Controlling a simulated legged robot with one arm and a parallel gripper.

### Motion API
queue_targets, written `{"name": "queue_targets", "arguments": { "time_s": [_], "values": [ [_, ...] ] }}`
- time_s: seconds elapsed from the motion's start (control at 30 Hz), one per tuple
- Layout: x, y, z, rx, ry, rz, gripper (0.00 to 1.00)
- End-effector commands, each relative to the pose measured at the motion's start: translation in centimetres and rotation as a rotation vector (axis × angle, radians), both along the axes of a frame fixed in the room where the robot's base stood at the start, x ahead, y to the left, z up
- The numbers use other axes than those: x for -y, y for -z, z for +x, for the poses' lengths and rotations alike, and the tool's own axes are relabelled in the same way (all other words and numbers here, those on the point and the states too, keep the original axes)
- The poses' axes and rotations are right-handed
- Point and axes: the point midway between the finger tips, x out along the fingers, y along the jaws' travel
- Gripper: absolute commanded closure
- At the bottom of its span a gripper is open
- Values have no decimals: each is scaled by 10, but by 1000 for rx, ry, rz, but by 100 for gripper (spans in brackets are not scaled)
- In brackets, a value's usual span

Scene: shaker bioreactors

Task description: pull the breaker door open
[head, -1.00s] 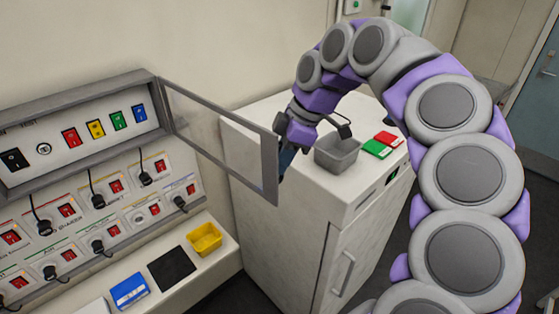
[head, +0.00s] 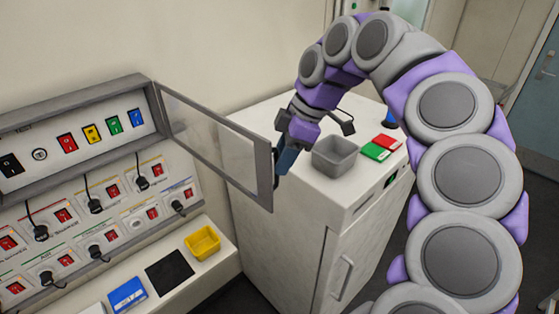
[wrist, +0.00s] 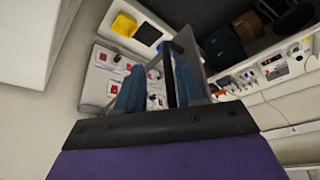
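The breaker door (head: 262,172) is a clear panel in a grey frame, hinged at the right end of the breaker panel (head: 75,90). It stands swung well out, away from the switches. My gripper (head: 284,163) is at the door's free edge, on its right side in the head view. In the wrist view my gripper (wrist: 160,88) has its two blue fingers apart, with the door's dark edge (wrist: 183,45) passing between them. The edge lies close to the right finger, and a gap shows beside the left finger. The fingertip contact is partly hidden.
A white cabinet (head: 290,225) stands right behind the door, carrying a grey bin (head: 335,157) and green and red cards (head: 376,151). A yellow tray (head: 203,243), a black pad and a blue box lie on the ledge below the panel.

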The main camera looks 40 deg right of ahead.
Motion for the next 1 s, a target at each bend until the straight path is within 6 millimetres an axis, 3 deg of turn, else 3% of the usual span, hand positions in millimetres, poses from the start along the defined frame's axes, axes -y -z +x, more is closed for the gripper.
{"name": "queue_targets", "arguments": {
  "time_s": [0.5, 1.0],
  "values": [
    [20, -76, -16, 1, 2, -5, 63],
    [31, -130, -29, 1, 1, -8, 63]
  ]
}}
